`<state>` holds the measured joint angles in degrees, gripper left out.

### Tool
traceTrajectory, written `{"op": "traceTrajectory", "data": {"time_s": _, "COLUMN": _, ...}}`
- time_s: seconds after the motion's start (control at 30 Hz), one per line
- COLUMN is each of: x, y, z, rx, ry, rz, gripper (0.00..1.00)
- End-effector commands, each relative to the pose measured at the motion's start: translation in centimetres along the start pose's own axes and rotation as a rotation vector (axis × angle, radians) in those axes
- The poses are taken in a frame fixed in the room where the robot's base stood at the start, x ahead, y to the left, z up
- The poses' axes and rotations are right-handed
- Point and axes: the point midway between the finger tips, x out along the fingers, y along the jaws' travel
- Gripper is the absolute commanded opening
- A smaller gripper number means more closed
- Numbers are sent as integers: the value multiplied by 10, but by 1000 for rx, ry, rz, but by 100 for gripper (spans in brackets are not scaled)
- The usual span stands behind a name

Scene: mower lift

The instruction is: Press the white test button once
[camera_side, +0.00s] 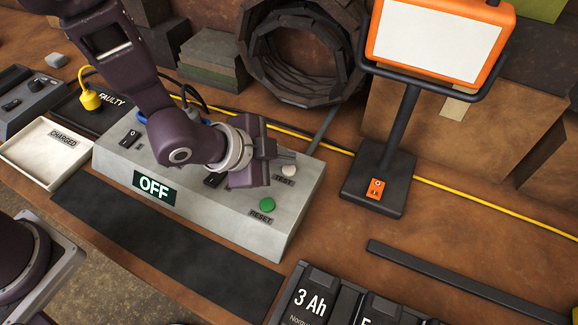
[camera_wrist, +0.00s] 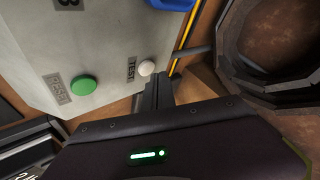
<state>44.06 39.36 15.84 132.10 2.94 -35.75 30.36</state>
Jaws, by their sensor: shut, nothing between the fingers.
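The white test button (camera_side: 288,171) sits on the sloped top of the grey control box (camera_side: 130,170), beside the label TEST. It also shows in the wrist view (camera_wrist: 146,67) as a small white dome. My gripper (camera_side: 270,148) is shut and empty, just behind and left of the button in the side view. In the wrist view my shut fingertips (camera_wrist: 158,82) are close beside the button's lower right. I cannot tell whether they touch it. The green reset button (camera_side: 267,205) is nearer the front and also shows in the wrist view (camera_wrist: 83,86). The box's sign (camera_side: 154,187) reads OFF.
A work lamp (camera_side: 378,180) with an orange frame stands right of the box. A dark ring-shaped tyre or coil (camera_side: 305,60) leans behind. A yellow cable (camera_side: 470,195) runs along the bench. A white CHARGED tray (camera_side: 35,160) is at left; 3 Ah batteries (camera_side: 315,298) are in front.

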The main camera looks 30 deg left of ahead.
Motion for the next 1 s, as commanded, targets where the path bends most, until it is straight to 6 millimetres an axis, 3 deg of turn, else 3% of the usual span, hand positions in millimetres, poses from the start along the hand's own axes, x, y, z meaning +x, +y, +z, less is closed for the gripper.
{"op": "traceTrajectory", "data": {"time_s": 0.37, "x": -4, "y": -3, "z": -3, "rx": 0, "ry": 2, "rz": -1, "gripper": 0}}
{"op": "traceTrajectory", "data": {"time_s": 0.8, "x": -34, "y": -25, "z": -25, "rx": 0, "ry": 2, "rz": -1, "gripper": 0}}
{"op": "traceTrajectory", "data": {"time_s": 1.0, "x": -37, "y": -27, "z": -27, "rx": 1, "ry": 0, "rz": 0, "gripper": 0}}
